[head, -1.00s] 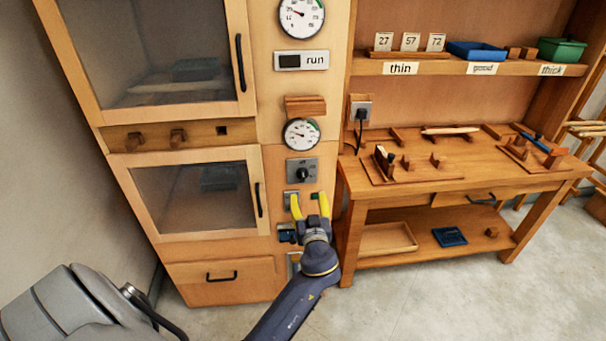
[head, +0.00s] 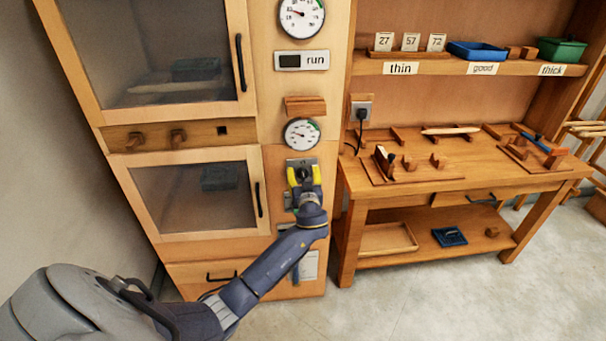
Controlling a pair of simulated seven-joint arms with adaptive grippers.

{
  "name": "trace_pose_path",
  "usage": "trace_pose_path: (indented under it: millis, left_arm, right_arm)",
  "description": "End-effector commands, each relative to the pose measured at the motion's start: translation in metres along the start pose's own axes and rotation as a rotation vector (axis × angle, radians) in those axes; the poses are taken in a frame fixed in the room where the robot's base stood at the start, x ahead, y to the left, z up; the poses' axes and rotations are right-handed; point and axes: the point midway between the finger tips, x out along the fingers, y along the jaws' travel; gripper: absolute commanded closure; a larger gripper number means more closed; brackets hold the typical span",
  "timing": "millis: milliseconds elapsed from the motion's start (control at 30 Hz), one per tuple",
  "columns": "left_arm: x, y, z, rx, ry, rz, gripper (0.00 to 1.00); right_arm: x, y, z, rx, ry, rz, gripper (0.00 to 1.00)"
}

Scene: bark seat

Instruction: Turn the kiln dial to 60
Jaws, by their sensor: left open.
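The kiln dial (head: 304,172) is a dark knob on a grey plate (head: 304,162) on the kiln's front panel, below the lower round gauge. My left gripper (head: 304,176) is at the dial, with its yellow fingers open, one on each side of the knob. I cannot tell whether the fingers touch it. The gripper hides the lower part of the plate and much of the knob, so the dial's setting cannot be read. My right gripper is not in view.
The lower gauge (head: 301,134) and a wooden block (head: 305,106) sit above the dial. The lower kiln door handle (head: 258,199) is to the left. A workbench (head: 440,180) with wooden fixtures stands close on the right.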

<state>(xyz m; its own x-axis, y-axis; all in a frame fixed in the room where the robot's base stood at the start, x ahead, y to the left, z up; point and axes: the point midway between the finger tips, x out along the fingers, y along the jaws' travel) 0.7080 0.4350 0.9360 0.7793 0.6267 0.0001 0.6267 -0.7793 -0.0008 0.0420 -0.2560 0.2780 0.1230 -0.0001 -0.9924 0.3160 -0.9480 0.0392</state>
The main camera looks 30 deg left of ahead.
Motion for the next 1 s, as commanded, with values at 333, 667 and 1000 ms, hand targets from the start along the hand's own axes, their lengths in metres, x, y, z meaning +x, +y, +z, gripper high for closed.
trace_pose_path:
  millis: [333,667,1000]
  left_arm:
    - [0.0023,0.0002,-0.0001,-0.001,0.0,0.0,0.45]
    - [0.0021,0.0002,-0.0001,-0.001,0.0,0.0,0.78]
    - [0.0022,0.0004,-0.0001,0.012,0.0,0.0,0.94]
  right_arm:
    - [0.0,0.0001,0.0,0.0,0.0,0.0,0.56]
    - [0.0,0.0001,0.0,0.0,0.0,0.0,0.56]
    - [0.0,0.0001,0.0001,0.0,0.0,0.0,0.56]
